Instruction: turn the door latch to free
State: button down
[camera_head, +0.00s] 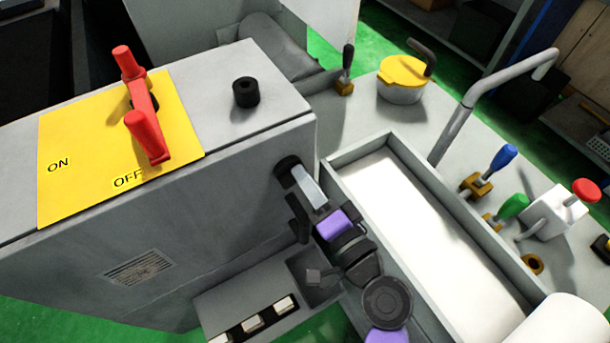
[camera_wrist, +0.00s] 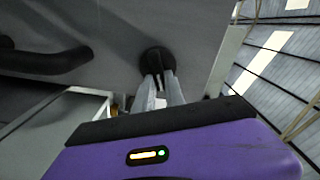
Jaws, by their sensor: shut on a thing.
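The door latch (camera_head: 286,164) is a small round black knob on the right-hand end face of the grey cabinet. In the wrist view the latch (camera_wrist: 154,56) is a dark disc with a raised grip, straight ahead. My gripper (camera_head: 297,173), purple and black with pale metal fingers, reaches it from the lower right. In the wrist view my gripper (camera_wrist: 161,78) has its fingers closed on the raised grip of the latch. The fingers hide part of the knob, and its exact turn angle is hard to read.
A black bar handle (camera_wrist: 45,58) sits left of the latch; in the head view the handle (camera_head: 297,217) is close to my fingers. A long grey trough (camera_head: 445,205) lies to the right. A yellow ON/OFF panel (camera_head: 80,150) with a red lever (camera_head: 147,122) tops the cabinet.

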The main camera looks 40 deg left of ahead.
jog(key=shift+w+f+m+p, duration=0.1)
jog(key=shift+m+p, duration=0.1)
jog(key=shift+m, duration=0.55)
jog(key=shift+s+f+m+p, duration=0.1)
jog(key=shift+m+p, duration=0.15)
jog(key=shift+m, duration=0.45)
jog(key=shift+w+f+m+p, duration=0.1)
jog(key=shift+m+p, duration=0.1)
jog(key=shift+m, duration=0.55)
jog(key=c, duration=1.4)
grip_release()
jog(key=shift+d, duration=0.1)
jog(key=b+v, duration=0.1)
jog(key=v, duration=0.6)
jog(key=shift+s+d, duration=0.2)
jog(key=shift+d, duration=0.1)
jog(key=shift+w, duration=0.1)
